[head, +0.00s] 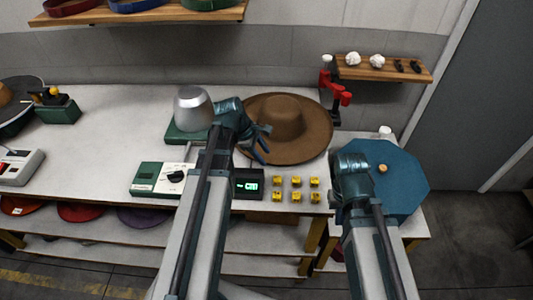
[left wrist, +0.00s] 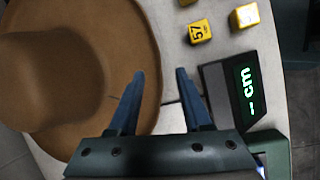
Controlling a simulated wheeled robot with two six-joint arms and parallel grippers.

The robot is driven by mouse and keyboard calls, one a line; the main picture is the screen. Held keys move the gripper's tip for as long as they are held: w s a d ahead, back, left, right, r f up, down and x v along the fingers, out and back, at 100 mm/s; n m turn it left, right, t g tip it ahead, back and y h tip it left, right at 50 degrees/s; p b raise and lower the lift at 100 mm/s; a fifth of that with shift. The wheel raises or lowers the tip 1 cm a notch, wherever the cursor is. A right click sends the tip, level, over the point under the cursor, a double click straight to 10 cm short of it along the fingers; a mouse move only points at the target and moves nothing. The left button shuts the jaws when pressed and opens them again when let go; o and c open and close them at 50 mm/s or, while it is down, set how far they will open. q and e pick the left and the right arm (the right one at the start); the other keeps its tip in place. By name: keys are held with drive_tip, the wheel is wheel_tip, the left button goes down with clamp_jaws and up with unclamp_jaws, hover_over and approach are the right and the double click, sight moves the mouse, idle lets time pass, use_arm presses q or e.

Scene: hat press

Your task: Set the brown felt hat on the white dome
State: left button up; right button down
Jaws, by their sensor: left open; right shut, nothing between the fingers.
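The brown felt hat (head: 310,131) lies crown up on the white table, right of centre in the head view; its brim fills the left of the left wrist view (left wrist: 139,40). The dome (head: 193,107), pale silver-white and bare, stands on a green base to the hat's left. My left gripper (head: 262,145) is open and empty at the hat's near left brim. In the left wrist view (left wrist: 160,90) one finger overlaps the brim and the other lies outside its edge; I cannot tell whether they touch. My right gripper (head: 347,190) is shut and empty beside the blue octagonal top, its fingertips largely hidden.
A display box (head: 248,184) and several yellow number cubes (head: 295,182) lie in front of the hat. A green-and-white control box (head: 160,178) sits before the dome. A red-handled clamp (head: 335,95) stands behind the hat. The blue octagonal top (head: 405,175) is at right.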

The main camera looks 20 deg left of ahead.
use_arm(q)
drive_tip(key=p+v, duration=0.8)
drive_tip(key=v, duration=0.2)
drive_tip(key=s+d+f+m+g+y, duration=0.1)
drive_tip(key=s+d+m+y, duration=0.1)
drive_tip(key=s+d+m, duration=0.4)
drive_tip(key=s+d+f+m+g+y+b, duration=0.1)
drive_tip(key=s+d+m, duration=0.5)
drive_tip(key=d+m, duration=0.8)
drive_tip(key=f+m+y, duration=0.1)
drive_tip(key=m+y, duration=0.1)
drive_tip(key=shift+g+y, duration=0.3)
